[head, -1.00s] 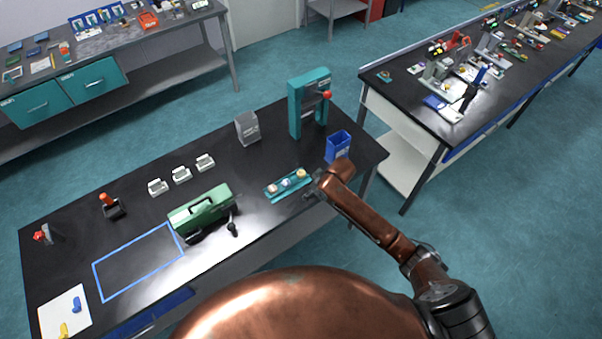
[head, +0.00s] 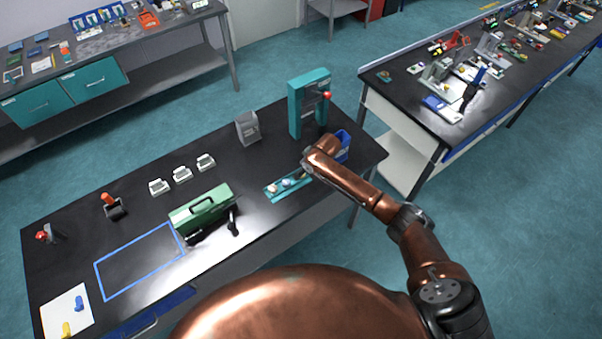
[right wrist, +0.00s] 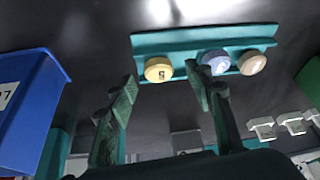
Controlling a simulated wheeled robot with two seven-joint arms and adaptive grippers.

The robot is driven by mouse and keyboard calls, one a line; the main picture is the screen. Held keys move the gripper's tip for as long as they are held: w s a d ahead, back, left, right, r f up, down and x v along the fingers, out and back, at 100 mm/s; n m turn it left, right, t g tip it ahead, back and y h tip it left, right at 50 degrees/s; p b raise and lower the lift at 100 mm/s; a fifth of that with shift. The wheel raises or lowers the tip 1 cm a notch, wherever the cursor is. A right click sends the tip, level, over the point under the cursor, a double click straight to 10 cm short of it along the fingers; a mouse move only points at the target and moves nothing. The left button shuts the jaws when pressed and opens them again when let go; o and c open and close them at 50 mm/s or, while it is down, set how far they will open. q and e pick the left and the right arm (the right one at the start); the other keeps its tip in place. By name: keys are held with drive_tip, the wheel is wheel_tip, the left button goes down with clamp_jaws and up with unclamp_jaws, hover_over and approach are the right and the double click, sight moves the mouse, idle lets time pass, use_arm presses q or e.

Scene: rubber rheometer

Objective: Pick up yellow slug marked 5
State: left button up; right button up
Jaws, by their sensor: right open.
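The yellow slug marked 5 (right wrist: 158,70) sits at one end of a teal tray (right wrist: 180,43) in the right wrist view. A blue-and-white slug (right wrist: 216,62) and a tan slug (right wrist: 252,63) sit farther along the tray. My right gripper (right wrist: 162,80) is open and empty, with its fingertips appearing on either side of the yellow slug; I cannot tell whether they are at its height. In the head view the tray (head: 270,196) lies near the bench's front edge. My right wrist covers its right end there and mostly hides the yellow slug. My left gripper is not in view.
A blue bin (head: 343,146) stands right behind my wrist. A teal press-like stand (head: 295,108) is behind the tray. A green machine (head: 202,208) stands left of the tray, with several small white holders (head: 182,174) behind it. A grey block (head: 247,128) stands farther back.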

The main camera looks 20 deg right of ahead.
drive_tip(key=shift+x, duration=0.9)
drive_tip(key=shift+w, duration=0.1)
drive_tip(key=c, duration=1)
